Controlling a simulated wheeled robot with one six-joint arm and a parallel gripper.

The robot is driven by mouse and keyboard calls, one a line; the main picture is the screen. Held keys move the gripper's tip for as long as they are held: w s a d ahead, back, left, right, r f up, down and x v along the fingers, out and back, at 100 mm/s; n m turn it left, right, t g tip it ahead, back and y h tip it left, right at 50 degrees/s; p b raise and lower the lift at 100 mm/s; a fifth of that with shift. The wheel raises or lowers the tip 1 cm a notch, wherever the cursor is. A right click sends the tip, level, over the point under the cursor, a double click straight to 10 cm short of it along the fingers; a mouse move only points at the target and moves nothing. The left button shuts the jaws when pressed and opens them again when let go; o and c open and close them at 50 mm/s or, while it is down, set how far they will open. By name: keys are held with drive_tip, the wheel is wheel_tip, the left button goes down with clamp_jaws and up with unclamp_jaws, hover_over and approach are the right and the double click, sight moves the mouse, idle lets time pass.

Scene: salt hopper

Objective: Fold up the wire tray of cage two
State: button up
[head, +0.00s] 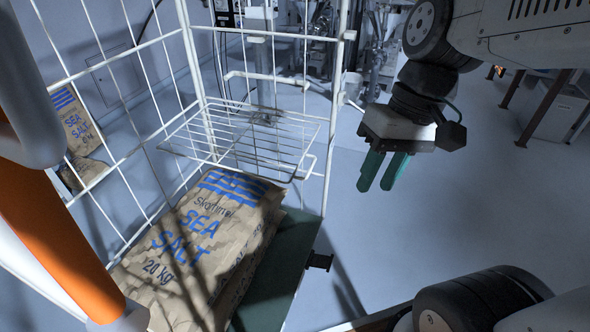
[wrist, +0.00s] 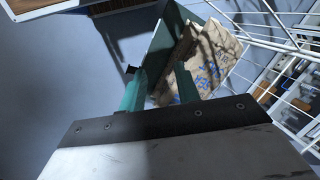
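The wire tray (head: 245,140) is a white wire shelf inside the white wire cage (head: 190,50) in the head view. It stands out roughly level from the cage's back, above the salt sacks. No number shows on the cage. My gripper (head: 378,187), with two green fingers, is outside the cage, to the right of the tray and apart from it. The fingers point down with a gap between them and nothing held. In the wrist view the fingers (wrist: 160,90) are also apart; I cannot pick out the tray from the other white wires there.
Brown sea salt sacks (head: 205,235) lie on the cage's green deck (head: 285,262); they also show in the wrist view (wrist: 222,58). A small black fitting (head: 319,261) sticks out from the deck's right edge. Another sack (head: 78,125) stands beyond the left mesh.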

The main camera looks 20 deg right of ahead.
drive_tip(key=w+a+f+g+y, duration=0.1)
drive_tip(key=w+a+f+y, duration=0.15)
drive_tip(key=w, duration=0.25)
drive_tip(key=w+a+f+y, duration=0.1)
drive_tip(key=w+f+y, duration=0.15)
drive_tip(key=w, duration=0.25)
drive_tip(key=m+t+y, duration=0.5)
drive_tip(key=m+t, duration=0.3)
drive_tip(key=t, duration=0.3)
approach(309, 169)
drive_tip(key=x, duration=0.4)
drive_tip(key=shift+a+r, duration=0.1)
drive_tip(key=f+x, duration=0.1)
drive_tip(key=x, duration=0.6)
drive_tip(key=shift+w+h, duration=0.3)
drive_tip(key=shift+w, duration=0.05)
drive_tip(key=shift+a, duration=0.1)
clamp_jaws()
